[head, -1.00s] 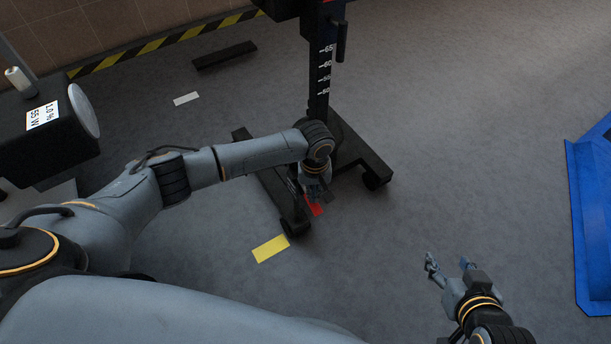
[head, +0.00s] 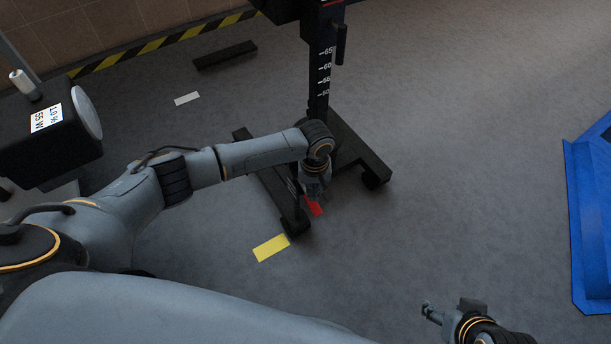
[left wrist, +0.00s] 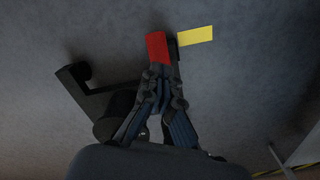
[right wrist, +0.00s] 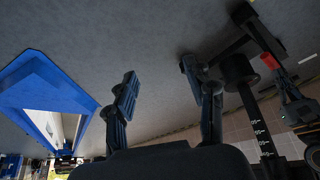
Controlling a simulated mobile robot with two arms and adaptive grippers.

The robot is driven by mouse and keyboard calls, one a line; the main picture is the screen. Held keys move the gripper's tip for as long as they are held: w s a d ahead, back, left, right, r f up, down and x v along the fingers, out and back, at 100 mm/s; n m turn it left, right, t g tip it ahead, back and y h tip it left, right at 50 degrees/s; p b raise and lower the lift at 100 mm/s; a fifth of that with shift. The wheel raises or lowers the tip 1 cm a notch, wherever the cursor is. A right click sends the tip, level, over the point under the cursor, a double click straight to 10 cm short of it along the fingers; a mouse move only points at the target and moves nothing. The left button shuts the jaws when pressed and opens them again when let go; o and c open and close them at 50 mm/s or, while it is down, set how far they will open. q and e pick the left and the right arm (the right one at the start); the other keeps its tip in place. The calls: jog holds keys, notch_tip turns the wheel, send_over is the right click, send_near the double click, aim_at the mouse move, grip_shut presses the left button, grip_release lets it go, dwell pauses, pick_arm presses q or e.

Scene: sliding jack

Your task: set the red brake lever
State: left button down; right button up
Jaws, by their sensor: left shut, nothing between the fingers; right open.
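The red brake lever (head: 314,208) is low on the black jack's wheeled base, near the end of one leg beside a caster. It also shows in the left wrist view (left wrist: 157,47) and, small, in the right wrist view (right wrist: 270,61). My left gripper (head: 315,193) is shut and empty, directly above the lever. In the left wrist view its fingertips (left wrist: 164,72) are right at the lever's near end; I cannot tell whether they touch it. My right gripper (right wrist: 160,85) is open and empty, well away from the jack at the bottom right of the head view.
The jack's post (head: 320,85) with a height scale rises behind my left gripper. A yellow floor mark (head: 271,248) lies beside the leg. A blue frame (head: 590,210) stands at the far right. The floor between jack and blue frame is clear.

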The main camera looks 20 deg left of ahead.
pick_arm(q)
jog(key=shift+r, duration=0.25)
jog(key=shift+r+p, duration=0.4)
jog(key=shift+p, duration=0.4)
jog(key=shift+r+p, duration=0.3)
jog(key=shift+p, duration=0.2)
jog(key=shift+r+p, duration=0.15)
jog(key=shift+p, duration=0.2)
jog(key=shift+r+p, duration=0.95)
jog(key=shift+p, duration=0.1)
jog(key=shift+r, duration=0.15)
jog(key=shift+r+p, duration=0.5)
jog(key=shift+p, duration=0.35)
pick_arm(e)
jog(key=s+f+g+p, duration=0.1)
jog(key=s+f+g, duration=0.25)
jog(key=f, duration=1.45)
pick_arm(q)
jog(key=shift+r+p, duration=2.2)
jog(key=shift+r, duration=0.05)
pick_arm(e)
jog(key=s+d+f, duration=0.2)
jog(key=s+f, duration=0.7)
jog(key=s, duration=0.2)
jog(key=shift+s+d+f+h, duration=0.3)
jog(key=shift+f, duration=0.05)
